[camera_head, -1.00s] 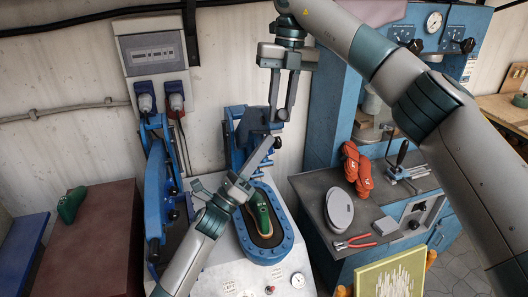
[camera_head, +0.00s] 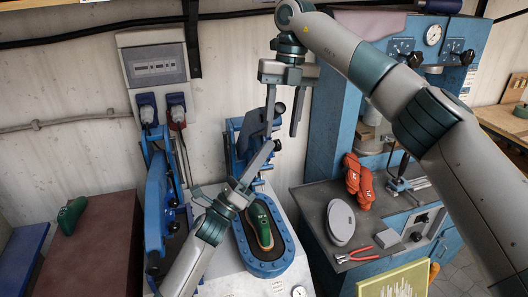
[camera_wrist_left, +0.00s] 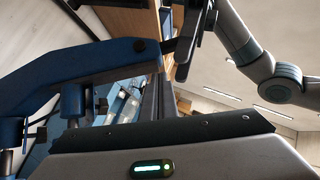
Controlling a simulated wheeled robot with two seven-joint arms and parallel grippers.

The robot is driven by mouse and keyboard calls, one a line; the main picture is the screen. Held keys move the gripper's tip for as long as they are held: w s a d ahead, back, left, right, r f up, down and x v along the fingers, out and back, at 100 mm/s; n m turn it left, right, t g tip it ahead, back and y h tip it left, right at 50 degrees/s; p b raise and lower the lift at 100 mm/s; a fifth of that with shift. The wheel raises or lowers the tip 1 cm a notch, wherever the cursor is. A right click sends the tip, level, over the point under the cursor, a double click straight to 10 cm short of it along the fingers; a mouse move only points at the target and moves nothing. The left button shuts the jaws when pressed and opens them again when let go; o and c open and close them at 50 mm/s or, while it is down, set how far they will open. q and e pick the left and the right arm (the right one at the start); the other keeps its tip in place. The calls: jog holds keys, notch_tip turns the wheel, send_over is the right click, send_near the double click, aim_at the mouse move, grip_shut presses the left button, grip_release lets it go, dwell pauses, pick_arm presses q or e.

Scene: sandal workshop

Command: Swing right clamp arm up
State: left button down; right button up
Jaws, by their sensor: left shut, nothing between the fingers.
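The right clamp arm (camera_head: 239,138) is blue and stands raised at the back of the right station, partly hidden behind my grippers. A green shoe (camera_head: 263,224) lies on the oval blue bed (camera_head: 263,268) in front of it. My left gripper (camera_head: 270,148) is shut and empty, its fingers pointing up and right beside the clamp arm; contact cannot be told. In the left wrist view a blue arm with a black knob (camera_wrist_left: 168,47) crosses the upper left. My right gripper (camera_head: 281,132) hangs fingers down above and close to the left fingertips, open, with nothing seen between its fingers.
The blue left clamp (camera_head: 156,205) stands left of my left arm. A wall panel (camera_head: 155,65) is behind.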

notch_tip(320, 180, up, 12)
jog(key=w+d, duration=0.1)
jog(key=shift+w, duration=0.25)
dwell(0.5)
jog(key=shift+w+f, duration=0.1)
jog(key=shift+f, duration=0.05)
